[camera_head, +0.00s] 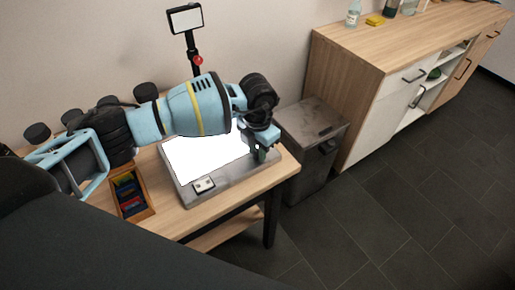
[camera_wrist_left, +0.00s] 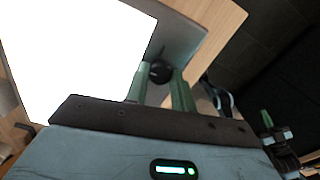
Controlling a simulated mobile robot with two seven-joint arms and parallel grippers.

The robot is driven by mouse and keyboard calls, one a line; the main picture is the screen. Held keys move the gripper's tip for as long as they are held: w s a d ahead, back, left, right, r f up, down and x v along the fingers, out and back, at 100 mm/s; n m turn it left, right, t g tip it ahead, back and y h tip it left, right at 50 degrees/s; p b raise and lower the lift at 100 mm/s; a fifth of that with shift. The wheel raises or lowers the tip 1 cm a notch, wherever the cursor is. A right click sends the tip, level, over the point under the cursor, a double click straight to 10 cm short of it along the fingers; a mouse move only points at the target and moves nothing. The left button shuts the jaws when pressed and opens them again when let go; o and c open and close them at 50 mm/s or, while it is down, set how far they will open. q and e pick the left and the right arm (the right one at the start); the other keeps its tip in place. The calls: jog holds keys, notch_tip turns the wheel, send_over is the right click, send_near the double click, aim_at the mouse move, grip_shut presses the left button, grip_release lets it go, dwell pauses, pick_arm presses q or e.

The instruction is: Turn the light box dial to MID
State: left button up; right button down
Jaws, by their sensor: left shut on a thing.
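The light box (camera_head: 225,183) lies on the wooden table with its white panel glowing brightly. In the left wrist view, the lit panel (camera_wrist_left: 70,50) fills the left side and the grey casing (camera_wrist_left: 185,38) shows beyond. The dark round dial (camera_wrist_left: 160,71) sits on that casing, between the green fingertips of my left gripper (camera_wrist_left: 160,80). The fingers are shut on the dial. In the head view, my left gripper (camera_head: 262,150) is over the right part of the light box, and the dial is hidden there. Any dial markings cannot be read.
A small card (camera_head: 204,186) lies on the light box's front edge. A wooden tray (camera_head: 132,193) with coloured items stands left of it. A phone on a tripod (camera_head: 186,20) rises behind. A grey bin (camera_head: 312,140) and a wooden cabinet (camera_head: 350,75) stand to the right.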

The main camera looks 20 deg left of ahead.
aim_at(257, 153)
jog(key=shift+s, duration=0.2)
pick_arm(q)
jog(key=o, duration=1)
pick_arm(e)
jog(key=shift+s, duration=0.15)
pick_arm(q)
jog(key=shift+r, duration=0.15)
notch_tip(257, 153, up, 7)
jog(key=shift+f, duration=0.1)
jog(key=shift+r, duration=0.35)
pick_arm(e)
jog(key=shift+w+r, duration=0.15)
jog(key=shift+w, duration=0.2)
jog(key=shift+s, duration=0.35)
